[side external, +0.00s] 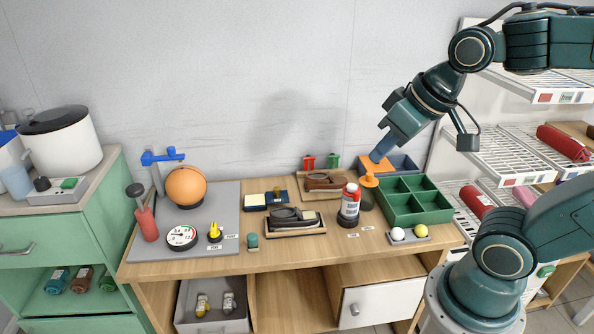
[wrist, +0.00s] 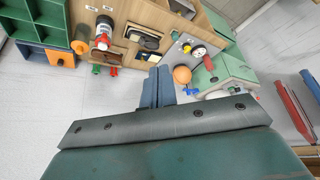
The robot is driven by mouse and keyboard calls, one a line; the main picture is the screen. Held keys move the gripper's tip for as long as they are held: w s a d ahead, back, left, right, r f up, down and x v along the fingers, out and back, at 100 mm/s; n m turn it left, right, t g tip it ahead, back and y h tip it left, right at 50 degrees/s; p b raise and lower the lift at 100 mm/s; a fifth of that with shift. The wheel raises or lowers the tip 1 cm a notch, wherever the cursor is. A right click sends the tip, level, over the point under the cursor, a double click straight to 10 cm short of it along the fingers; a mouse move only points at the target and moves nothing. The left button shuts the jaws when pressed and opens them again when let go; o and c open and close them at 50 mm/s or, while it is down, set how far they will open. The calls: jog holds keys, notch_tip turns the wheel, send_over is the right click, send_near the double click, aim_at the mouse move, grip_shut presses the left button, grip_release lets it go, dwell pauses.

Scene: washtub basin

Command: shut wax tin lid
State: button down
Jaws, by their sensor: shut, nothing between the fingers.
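My gripper (side external: 379,156) is shut and empty, pointing down and left above the back right of the wooden table; its blue fingers show together in the wrist view (wrist: 159,72). I cannot name the wax tin or its lid with certainty. A low, round, dark olive piece (side external: 367,204) sits behind and right of the red-and-white bottle (side external: 350,202), partly hidden by it. An orange round piece (side external: 369,181) is just above it in the picture, below my fingertips; it also shows in the wrist view (wrist: 80,46). I see no clear contact with my fingers.
A green divided tray (side external: 415,216) stands right of the bottle, with a blue bin (side external: 402,163) behind. White and yellow balls (side external: 409,233) sit in front. Wooden trays with dark items (side external: 294,232) lie left. A grey mat (side external: 225,205) holds an orange ball (side external: 186,186) and a dial.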

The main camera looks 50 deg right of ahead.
jog(key=w+d+f+m, duration=0.2)
jog(key=w+d+f, duration=0.2)
jog(key=w, duration=0.4)
jog(key=w+d+f+m, duration=0.2)
jog(key=w+d+f, duration=0.15)
jog(key=w, duration=0.55)
jog(key=w+d+f+m, duration=0.2)
jog(key=w+d+f, duration=0.2)
jog(key=f, duration=0.4)
jog(key=w+d+f+m+t, duration=0.1)
jog(key=w+d+f+m, duration=0.2)
jog(key=d+f, duration=0.3)
notch_tip(320, 180, down, 4)
jog(key=shift+w+d+r+m+t+h, duration=0.25)
jog(key=shift+w+m+t+h, duration=0.05)
jog(key=shift+w+h, duration=0.1)
jog(key=shift+f, duration=0.1)
send_near(281, 193)
jog(key=f, duration=0.1)
jog(key=d+f, duration=0.2)
jog(key=f, duration=0.1)
jog(key=shift+s+d, duration=0.2)
jog(key=shift+d, duration=0.05)
jog(key=shift+w+a+r, duration=0.1)
jog(key=shift+w+a, duration=0.55)
jog(key=shift+w, duration=0.3)
jog(key=shift+w+a, duration=0.4)
jog(key=shift+w, duration=0.25)
